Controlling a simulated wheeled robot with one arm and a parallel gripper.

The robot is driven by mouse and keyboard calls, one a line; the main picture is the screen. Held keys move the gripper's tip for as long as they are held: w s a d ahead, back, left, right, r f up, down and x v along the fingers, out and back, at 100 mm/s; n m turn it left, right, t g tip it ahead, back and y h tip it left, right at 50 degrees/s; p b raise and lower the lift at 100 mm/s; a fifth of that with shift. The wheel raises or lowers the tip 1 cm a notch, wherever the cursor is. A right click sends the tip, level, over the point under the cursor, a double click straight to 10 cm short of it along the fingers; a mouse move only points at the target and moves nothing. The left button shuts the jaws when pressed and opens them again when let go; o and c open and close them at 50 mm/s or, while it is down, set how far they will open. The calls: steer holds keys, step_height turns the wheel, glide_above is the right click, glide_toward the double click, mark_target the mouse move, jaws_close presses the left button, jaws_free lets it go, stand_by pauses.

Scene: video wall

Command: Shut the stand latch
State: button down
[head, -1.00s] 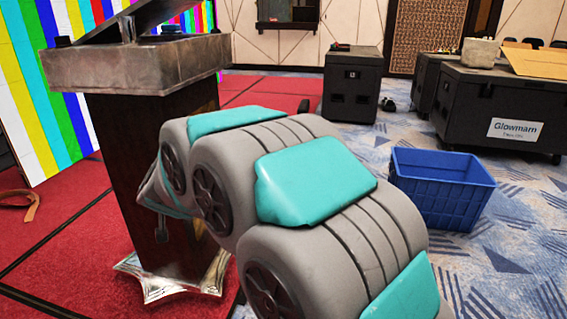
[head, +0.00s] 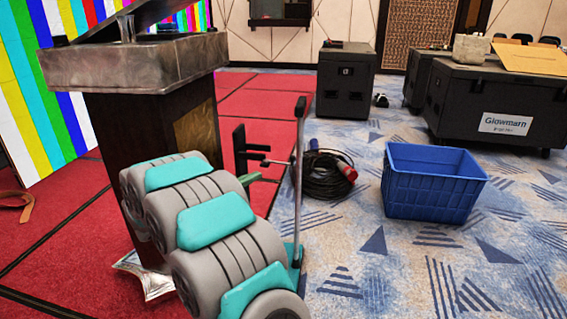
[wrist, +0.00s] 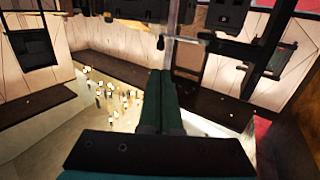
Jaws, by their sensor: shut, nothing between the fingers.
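A thin grey upright post (head: 299,160) stands right of the wooden lectern in the head view, with a teal part at its foot. A dark upright bracket (head: 239,150) stands left of the post, with a thin horizontal bar (head: 277,163) between them; these look like the stand latch. I cannot tell its exact position. The upside-down wrist view also shows the post (wrist: 171,50), bar (wrist: 218,43) and bracket (wrist: 272,48). My gripper (wrist: 161,73) has its dark green fingers shut together, empty, near the post; contact is unclear. In the head view my arm hides most of the gripper.
The lectern (head: 130,65) stands left, close behind my arm. A coiled black cable (head: 322,178) and a blue crate (head: 433,185) lie to the right. Black cases (head: 344,85) stand farther back. The blue patterned carpet at the front right is clear.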

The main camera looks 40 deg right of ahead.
steer(key=w+d, duration=0.2)
steer(key=d, duration=1.1)
steer(key=shift+f+p, duration=0.25)
steer(key=shift+p, duration=0.15)
steer(key=shift+d, duration=0.1)
